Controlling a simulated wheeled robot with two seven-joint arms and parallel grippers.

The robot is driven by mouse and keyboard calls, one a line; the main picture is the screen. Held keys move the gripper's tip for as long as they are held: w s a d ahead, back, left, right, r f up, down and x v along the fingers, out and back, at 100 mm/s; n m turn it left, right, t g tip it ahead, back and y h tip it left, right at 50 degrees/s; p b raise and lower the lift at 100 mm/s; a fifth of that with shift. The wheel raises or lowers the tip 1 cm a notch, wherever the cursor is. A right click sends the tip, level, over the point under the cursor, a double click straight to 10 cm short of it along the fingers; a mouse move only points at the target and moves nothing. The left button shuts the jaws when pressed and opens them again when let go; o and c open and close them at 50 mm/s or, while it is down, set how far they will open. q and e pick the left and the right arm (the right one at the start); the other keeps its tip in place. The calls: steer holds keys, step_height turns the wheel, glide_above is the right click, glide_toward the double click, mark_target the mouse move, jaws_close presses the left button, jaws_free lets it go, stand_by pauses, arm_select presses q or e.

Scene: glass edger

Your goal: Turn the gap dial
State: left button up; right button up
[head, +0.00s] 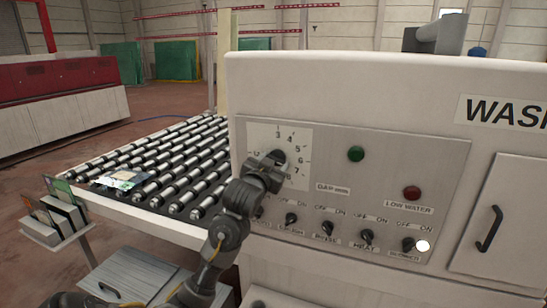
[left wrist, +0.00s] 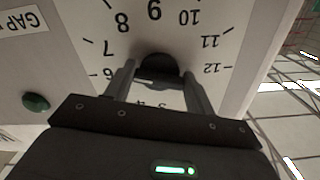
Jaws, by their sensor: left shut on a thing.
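The gap dial is a black knob (left wrist: 158,66) on a white numbered plate (head: 296,140) at the left of the machine's control panel. My left gripper (head: 270,160) comes up from below in the head view and covers much of the knob and the plate's lower left. In the left wrist view my left gripper's fingers (left wrist: 158,82) stand on either side of the knob, shut on it. The numbers appear upside down there, and the knob's pointer cannot be made out. My right gripper is not in view.
A green light (head: 356,154) and a red light (head: 412,193) sit right of the dial. Several black switches (head: 327,229) line the panel below. A roller conveyor (head: 160,165) lies to the left, with a small rack (head: 58,220) at its near corner.

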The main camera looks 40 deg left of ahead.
arm_select(q)
steer(key=shift+n+p, duration=1.1)
steer(key=shift+n, duration=0.5)
steer(key=o, duration=1)
steer(key=b+v, duration=0.1)
steer(key=v, duration=0.9)
steer(key=shift+s+d, duration=0.25)
steer(key=shift+s, duration=0.1)
